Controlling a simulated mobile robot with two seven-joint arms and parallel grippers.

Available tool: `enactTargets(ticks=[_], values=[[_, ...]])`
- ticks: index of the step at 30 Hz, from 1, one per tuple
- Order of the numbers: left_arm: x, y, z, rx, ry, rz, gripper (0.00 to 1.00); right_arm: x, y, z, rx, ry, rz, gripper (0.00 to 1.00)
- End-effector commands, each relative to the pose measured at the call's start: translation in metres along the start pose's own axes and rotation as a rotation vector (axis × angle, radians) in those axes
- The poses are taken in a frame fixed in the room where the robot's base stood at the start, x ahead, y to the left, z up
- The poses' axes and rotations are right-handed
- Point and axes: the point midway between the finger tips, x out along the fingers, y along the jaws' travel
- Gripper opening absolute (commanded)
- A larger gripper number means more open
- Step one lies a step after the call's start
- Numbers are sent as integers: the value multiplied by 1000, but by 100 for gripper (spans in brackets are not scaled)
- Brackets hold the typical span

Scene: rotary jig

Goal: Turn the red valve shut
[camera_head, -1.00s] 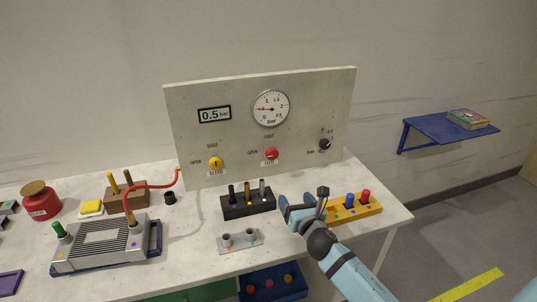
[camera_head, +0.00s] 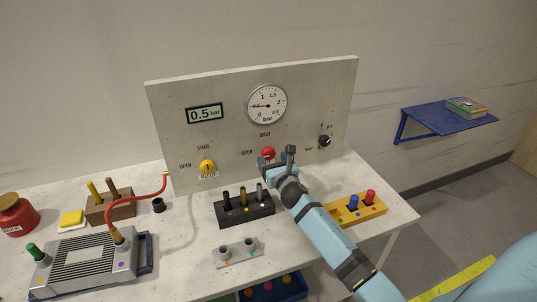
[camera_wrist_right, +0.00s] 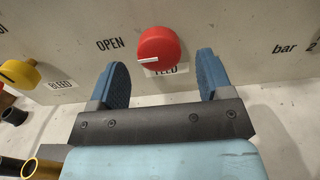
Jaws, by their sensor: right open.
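The red valve (camera_head: 268,153) is a round knob on the upright grey panel (camera_head: 330,100). It also shows in the right wrist view (camera_wrist_right: 158,50), with a white mark on its left side pointing toward the word OPEN. My right gripper (camera_head: 274,162) is just in front of and below the red valve. In the right wrist view its two blue fingers (camera_wrist_right: 160,75) are apart, one on each side of the knob's lower part, with nothing held between them. I cannot tell whether a finger touches it. My left gripper is not in view.
A yellow bleed knob (camera_head: 207,167) sits left of the red valve, and a black knob (camera_head: 324,141) sits right. A pressure gauge (camera_head: 266,104) and a 0.5 bar display (camera_head: 205,113) are above. Below stand a black tool block (camera_head: 245,211) and a yellow block (camera_head: 345,217).

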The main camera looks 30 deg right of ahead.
Motion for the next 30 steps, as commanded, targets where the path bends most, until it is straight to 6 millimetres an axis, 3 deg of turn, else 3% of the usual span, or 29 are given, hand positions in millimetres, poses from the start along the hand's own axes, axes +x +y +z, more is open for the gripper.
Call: enactTargets(ticks=[7,18,19,25,30], values=[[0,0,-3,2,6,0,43,33,1,0,1,0,0,73],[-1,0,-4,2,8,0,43,39,0,0,1,1,0,73],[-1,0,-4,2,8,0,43,38,0,0,1,1,0,71],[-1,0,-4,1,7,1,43,38,0,0,1,1,1,25],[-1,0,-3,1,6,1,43,38,1,0,5,1,1,25]])
